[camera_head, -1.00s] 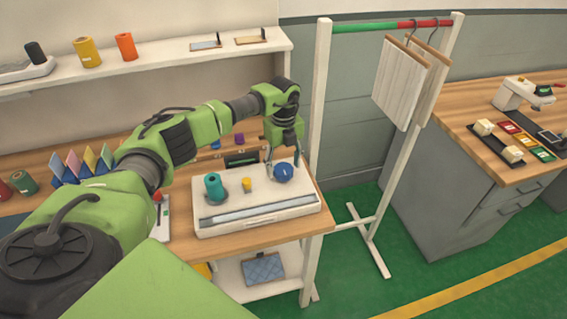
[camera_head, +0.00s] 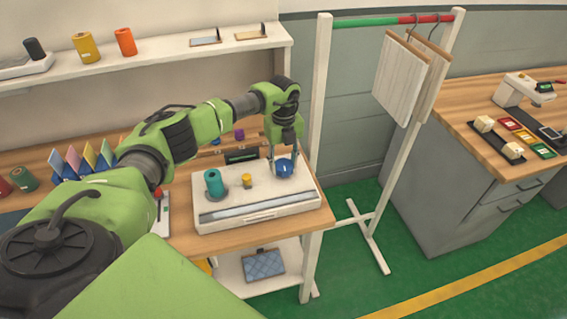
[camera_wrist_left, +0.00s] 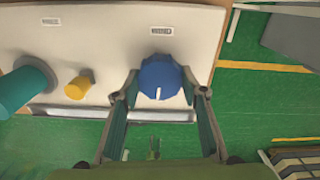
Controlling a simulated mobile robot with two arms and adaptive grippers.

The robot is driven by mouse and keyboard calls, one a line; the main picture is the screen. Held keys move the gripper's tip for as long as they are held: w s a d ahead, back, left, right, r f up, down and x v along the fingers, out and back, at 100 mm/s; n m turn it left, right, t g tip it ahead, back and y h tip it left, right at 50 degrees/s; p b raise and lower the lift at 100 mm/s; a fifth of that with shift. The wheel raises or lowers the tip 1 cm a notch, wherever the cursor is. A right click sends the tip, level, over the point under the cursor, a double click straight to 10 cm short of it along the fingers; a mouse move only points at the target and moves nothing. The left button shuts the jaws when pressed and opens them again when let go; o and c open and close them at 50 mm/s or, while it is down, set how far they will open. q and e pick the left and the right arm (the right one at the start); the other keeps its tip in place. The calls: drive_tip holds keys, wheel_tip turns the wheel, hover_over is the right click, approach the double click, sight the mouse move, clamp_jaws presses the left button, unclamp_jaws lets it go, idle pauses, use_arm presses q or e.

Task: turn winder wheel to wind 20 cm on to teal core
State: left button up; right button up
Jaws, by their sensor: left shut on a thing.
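The white winder (camera_head: 258,218) sits on the wooden table. Its blue wheel (camera_head: 285,170) is at the right end of its top; in the left wrist view the blue wheel (camera_wrist_left: 161,79) shows a white mark near its lower edge. My left gripper (camera_head: 284,168) points down and is shut on the blue wheel, with a finger on each side in the left wrist view. The teal core (camera_head: 214,184) stands upright at the left of the winder and shows at the left edge of the wrist view. A small yellow post (camera_head: 247,181) stands between them. My right gripper is not in view.
A white rack (camera_head: 317,120) with hanging boards (camera_head: 397,80) stands right of the table. A shelf (camera_head: 150,62) with spools runs above. Colored cards (camera_head: 88,161) stand at the table's left. Another bench (camera_head: 480,135) is at the right.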

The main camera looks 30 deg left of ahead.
use_arm(q)
drive_tip(key=m+b, duration=0.2)
drive_tip(key=m, duration=0.1)
drive_tip(key=shift+f+m, duration=0.1)
drive_tip(key=shift+m, duration=0.3)
drive_tip(key=m+b, duration=0.2)
drive_tip(key=m, duration=0.1)
drive_tip(key=shift+m+b, duration=0.3)
drive_tip(key=m+b, duration=0.1)
drive_tip(key=m, duration=0.2)
drive_tip(key=shift+m+b, duration=0.3)
drive_tip(key=shift+b, duration=0.1)
drive_tip(key=m+b, duration=0.1)
drive_tip(key=m, duration=0.2)
drive_tip(key=shift+w+m, duration=0.1)
drive_tip(key=shift+m, duration=0.2)
drive_tip(key=m+b, duration=0.1)
drive_tip(key=m, duration=0.2)
drive_tip(key=shift+d+m+b, duration=0.1)
drive_tip(key=shift+m+b, duration=0.2)
drive_tip(key=shift+b, duration=0.05)
drive_tip(key=m+b, duration=0.1)
drive_tip(key=m, duration=0.2)
drive_tip(key=shift+m, duration=0.3)
drive_tip(key=m, duration=0.3)
drive_tip(key=shift+r+m+b, duration=0.2)
drive_tip(key=shift+m+b, duration=0.1)
drive_tip(key=shift+b, duration=0.05)
drive_tip(key=m, duration=0.4)
drive_tip(key=shift+b, duration=0.3)
